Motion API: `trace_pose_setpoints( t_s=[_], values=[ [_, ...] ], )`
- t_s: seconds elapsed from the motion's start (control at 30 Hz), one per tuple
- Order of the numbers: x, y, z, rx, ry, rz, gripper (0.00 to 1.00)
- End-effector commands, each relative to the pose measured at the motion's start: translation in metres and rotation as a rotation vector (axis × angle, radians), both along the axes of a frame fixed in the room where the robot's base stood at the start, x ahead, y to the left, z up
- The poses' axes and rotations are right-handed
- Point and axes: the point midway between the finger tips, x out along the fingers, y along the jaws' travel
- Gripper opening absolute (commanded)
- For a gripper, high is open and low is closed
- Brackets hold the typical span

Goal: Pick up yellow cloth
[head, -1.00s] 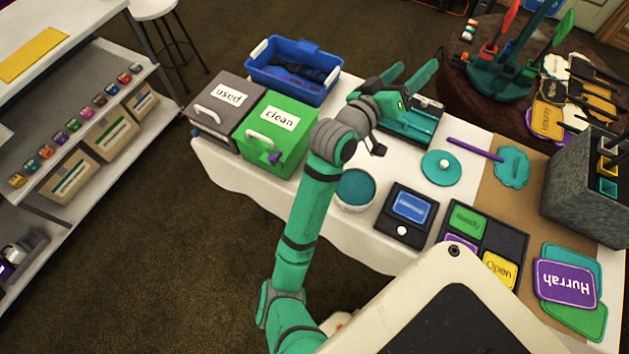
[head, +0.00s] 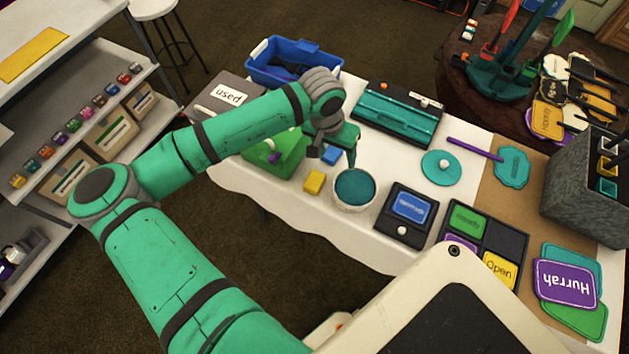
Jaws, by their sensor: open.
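A small folded yellow cloth (head: 314,182) lies on the white table, left of the round teal-topped tub (head: 354,188). It looks like a thick yellow block and nothing covers it. My gripper (head: 351,163) points down above the table, up and to the right of the yellow cloth and just behind the tub in the picture. It is open and apart from the cloth. One finger shows clearly; the other is mostly hidden by the view angle.
A small blue folded piece (head: 333,155) lies near my gripper. The green bin (head: 285,158) and grey "used" bin (head: 222,95) stand to the left, partly behind my arm. A flat yellow piece (head: 32,53) lies on the far-left shelf top.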

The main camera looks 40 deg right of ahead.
Motion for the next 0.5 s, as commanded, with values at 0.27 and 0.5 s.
trace_pose_setpoints(
  t_s=[0.27, 0.5],
  values=[
    [0.027, 0.056, -0.005, 0.183, -0.038, 0.047, 0.61],
    [0.027, 0.058, -0.036, 0.191, -0.037, 0.049, 0.61]
  ],
)
